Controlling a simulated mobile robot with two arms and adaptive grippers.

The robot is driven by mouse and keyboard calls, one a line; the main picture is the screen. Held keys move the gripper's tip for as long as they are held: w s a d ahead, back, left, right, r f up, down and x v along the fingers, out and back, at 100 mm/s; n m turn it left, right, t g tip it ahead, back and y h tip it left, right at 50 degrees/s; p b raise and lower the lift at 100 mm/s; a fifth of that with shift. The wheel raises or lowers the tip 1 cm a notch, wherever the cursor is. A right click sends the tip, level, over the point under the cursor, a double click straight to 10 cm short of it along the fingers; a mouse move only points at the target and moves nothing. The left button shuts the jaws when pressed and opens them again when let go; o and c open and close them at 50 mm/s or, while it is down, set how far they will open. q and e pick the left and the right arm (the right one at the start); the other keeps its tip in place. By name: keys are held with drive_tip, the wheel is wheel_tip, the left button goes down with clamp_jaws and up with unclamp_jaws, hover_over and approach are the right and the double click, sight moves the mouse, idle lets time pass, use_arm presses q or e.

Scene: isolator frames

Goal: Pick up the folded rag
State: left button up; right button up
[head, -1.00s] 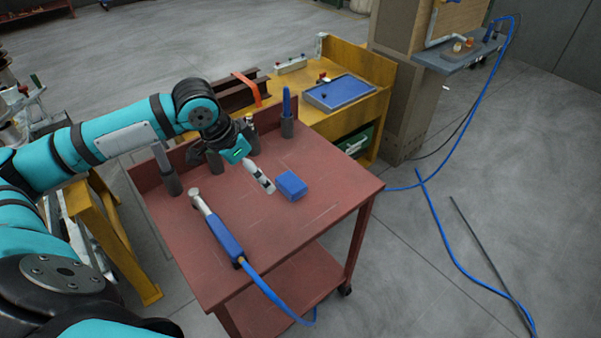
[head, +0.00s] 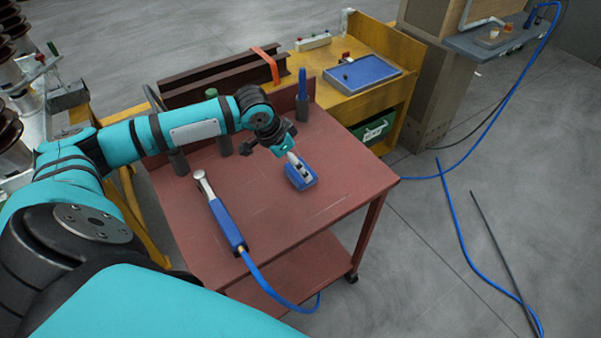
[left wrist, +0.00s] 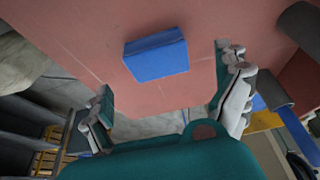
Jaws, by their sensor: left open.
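The folded rag is a blue block-shaped bundle (head: 304,184) on the red cart top (head: 262,205). It also shows in the left wrist view (left wrist: 156,57), lying flat on the red surface. My left gripper (head: 299,167) reaches in from the left, and its pale fingers overlap the rag in the head view. In the left wrist view the left gripper's fingers (left wrist: 162,90) are spread wide with nothing between them. The rag lies ahead of the fingertips there, apart from both. My right gripper is not in view.
A blue-handled tool (head: 224,217) with a blue hose lies left of the rag. Several dark holders stand along the cart's back edge, one with a blue stick (head: 302,85). A yellow workbench (head: 410,62) stands behind. The cart top right of the rag is clear.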

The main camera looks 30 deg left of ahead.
use_arm(q)
drive_tip(key=shift+x, duration=2.75)
drive_tip(key=shift+d, duration=0.1)
drive_tip(key=c, duration=1)
